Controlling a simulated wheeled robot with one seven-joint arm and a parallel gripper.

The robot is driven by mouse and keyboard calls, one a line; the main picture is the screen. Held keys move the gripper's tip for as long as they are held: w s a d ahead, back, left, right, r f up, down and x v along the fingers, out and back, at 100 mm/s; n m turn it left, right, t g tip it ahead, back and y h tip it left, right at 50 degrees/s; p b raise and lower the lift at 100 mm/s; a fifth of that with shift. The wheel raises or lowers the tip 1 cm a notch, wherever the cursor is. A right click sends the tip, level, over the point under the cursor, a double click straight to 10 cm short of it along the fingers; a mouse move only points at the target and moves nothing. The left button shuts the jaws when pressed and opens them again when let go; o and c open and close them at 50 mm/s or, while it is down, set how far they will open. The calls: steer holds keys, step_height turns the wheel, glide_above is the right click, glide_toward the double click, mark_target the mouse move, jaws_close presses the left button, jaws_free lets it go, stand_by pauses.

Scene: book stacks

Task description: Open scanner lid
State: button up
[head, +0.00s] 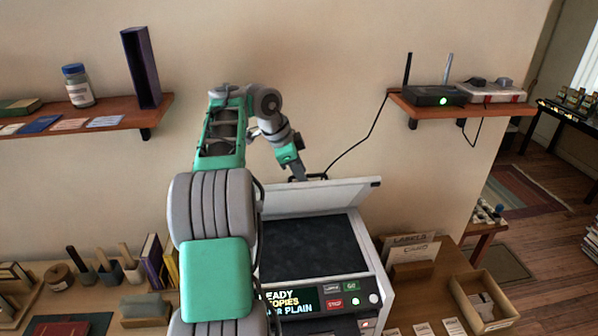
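The scanner (372,286) stands on the table against the wall, partly hidden on its left by my arm. Its pale lid (325,197) is raised, tilted up at the back, and the dark scanning bed (308,246) shows below it. The front panel has a lit display, a red STOP button and a green GO button. My gripper (308,178) is at the top edge of the lid, near its middle, and looks to be touching or just behind it. The fingers are small and partly hidden, so I cannot tell whether they are open or shut.
A right wall shelf (470,108) holds a router (433,96) with a hanging cable. A left shelf (60,125) holds a jar (78,86) and a dark upright binder (141,68). A card box (484,302) sits right of the scanner; tools and books crowd the left.

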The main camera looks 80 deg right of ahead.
steer(key=v, duration=0.4)
steer(key=shift+a+r, duration=0.2)
steer(key=shift+r, duration=0.1)
steer(key=shift+w+r, duration=0.2)
steer(key=shift+w+a+f, duration=0.1)
steer(key=shift+w+a, duration=0.1)
steer(key=shift+w, duration=0.1)
glide_above(262, 187)
steer(key=w+a, duration=0.2)
steer(key=shift+s+b, duration=0.15)
steer(key=shift+b, duration=0.15)
